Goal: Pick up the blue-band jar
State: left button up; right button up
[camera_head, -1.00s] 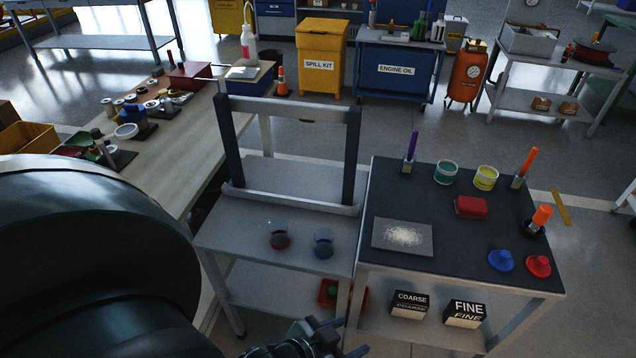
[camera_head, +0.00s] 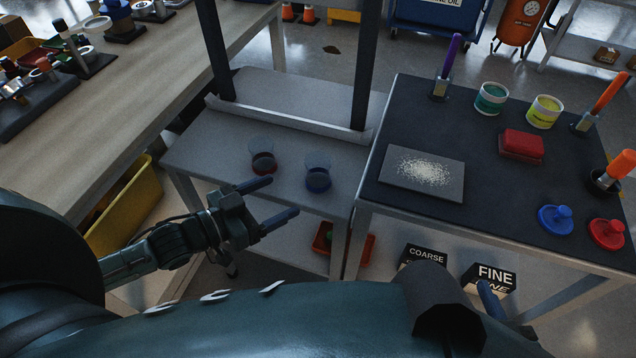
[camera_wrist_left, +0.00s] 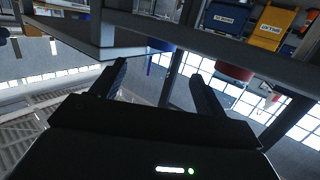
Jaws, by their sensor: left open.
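Two small clear jars stand on the grey side table (camera_head: 215,140). The blue-band jar (camera_head: 318,180) is the right one, with a dark blue lower part. The red-band jar (camera_head: 263,162) stands to its left. My left gripper (camera_head: 276,199) is open and empty at the table's front edge, its fingers pointing toward the jars but apart from them. In the left wrist view, which looks upside down, the fingers (camera_wrist_left: 157,70) are spread. The blue-band jar (camera_wrist_left: 160,46) shows beyond them, and the red-band jar (camera_wrist_left: 233,72) is to its right. A bluish finger-like part (camera_head: 490,299) of mine shows at lower right.
An upright frame (camera_head: 365,65) rises from behind the jars. The dark-topped table (camera_head: 400,215) on the right carries a powder plate (camera_head: 423,173), a red block (camera_head: 521,145), tubs and lids. A red bin (camera_head: 342,241) sits on the lower shelf.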

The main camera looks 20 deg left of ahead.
aim_at(308, 182)
pick_arm(q)
jog(key=b+x, duration=0.1)
jog(key=x, duration=0.6)
jog(key=shift+w+d, duration=0.2)
jog(key=shift+w, duration=0.1)
jog(key=x, duration=0.4)
jog(key=shift+w+r+b, duration=0.15)
jog(key=shift+r+b, duration=0.1)
jog(key=shift+b, duration=0.15)
jog(key=shift+w+d, duration=0.2)
jog(key=shift+w, duration=0.1)
jog(key=shift+w+d+f, duration=0.1)
pick_arm(e)
jog(key=shift+w+a+f+n, duration=0.2)
jog(key=shift+a+f+n, duration=0.05)
jog(key=shift+f, duration=0.35)
jog(key=shift+w+a+f+n, duration=0.15)
jog(key=shift+a+f+n, duration=0.1)
jog(key=shift+f, duration=0.3)
pick_arm(q)
jog(key=shift+c, duration=0.4)
jog(key=c, duration=1)
pick_arm(e)
jog(key=shift+s, duration=0.15)
